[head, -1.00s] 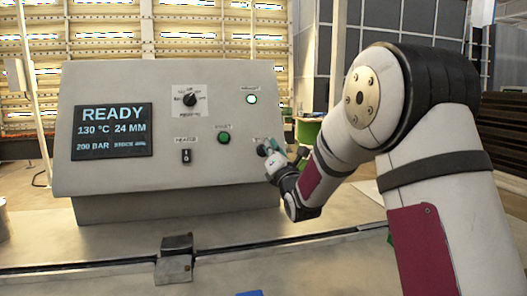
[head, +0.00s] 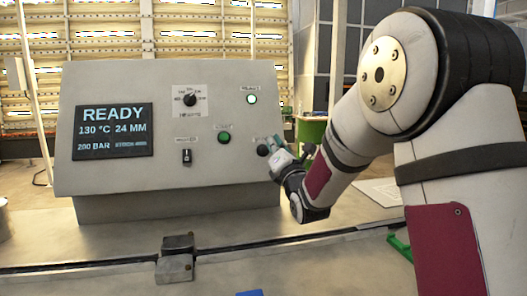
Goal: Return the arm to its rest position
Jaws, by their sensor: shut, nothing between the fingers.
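My gripper (head: 274,152) is in front of the lower right part of the control panel (head: 220,85). It is shut and empty, with its tips close to a dark button (head: 263,150). I cannot tell whether the tips touch the panel. The arm reaches in from the right, with its elbow high and its wrist low. The panel's screen (head: 112,131) reads READY, 130 °C, 24 MM and 200 BAR. A green button (head: 224,138), a black knob (head: 190,99), a black switch (head: 186,157) and a lit lamp (head: 252,99) show on the panel.
A metal block (head: 174,258) sits on a dark rail across the bench (head: 110,240). A blue item (head: 249,293) shows at the bottom edge. A green item (head: 400,246) is partly hidden by my arm. A cylinder (head: 3,218) stands at the left edge.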

